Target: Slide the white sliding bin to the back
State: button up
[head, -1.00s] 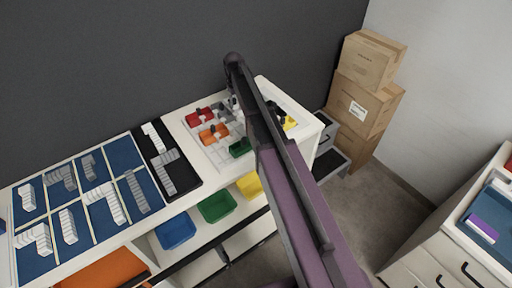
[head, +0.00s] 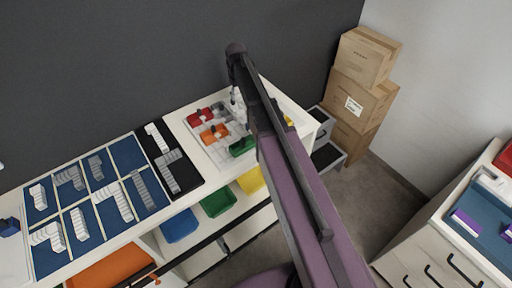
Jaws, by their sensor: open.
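A pale tray (head: 222,157) on the long white shelf top holds a red bin (head: 200,117), an orange bin (head: 212,134) and a green bin (head: 243,146), with dark knobs. A sliver of yellow (head: 289,121) shows just right of my arm. A small whitish upright shape (head: 238,103) shows at the left edge of my arm, behind the green bin; I cannot tell whether it is the white sliding bin or part of my wrist. My purple and dark arm reaches over this area and hides much of it. My gripper is hidden behind the arm.
A black tray (head: 187,178) and a blue board (head: 75,250) with grey and white stepped blocks lie to the left. Blue (head: 179,226), green (head: 218,201) and yellow (head: 250,181) bins sit below. Cartons (head: 362,100) stand in the corner. A drawer unit (head: 420,262) is at right.

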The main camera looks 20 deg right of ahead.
jog(key=shift+r+p, duration=3.35)
jog(key=shift+r, duration=0.35)
jog(key=s+f+m+b, duration=0.1)
jog(key=s+f+b, duration=0.3)
jog(key=s, duration=0.4)
jog(key=s+f+m+b, duration=0.1)
jog(key=s+f+b, duration=0.3)
jog(key=s, duration=0.4)
jog(key=s+f+m+b, duration=0.2)
jog(key=s+f+b, duration=0.2)
jog(key=s, duration=0.4)
jog(key=shift+s+f+b, duration=0.2)
jog(key=shift+f+b, duration=0.15)
jog(key=shift+s+f, duration=0.25)
jog(key=shift+s, duration=0.35)
jog(key=shift+s, duration=0.1)
jog(key=shift+s, duration=0.6)
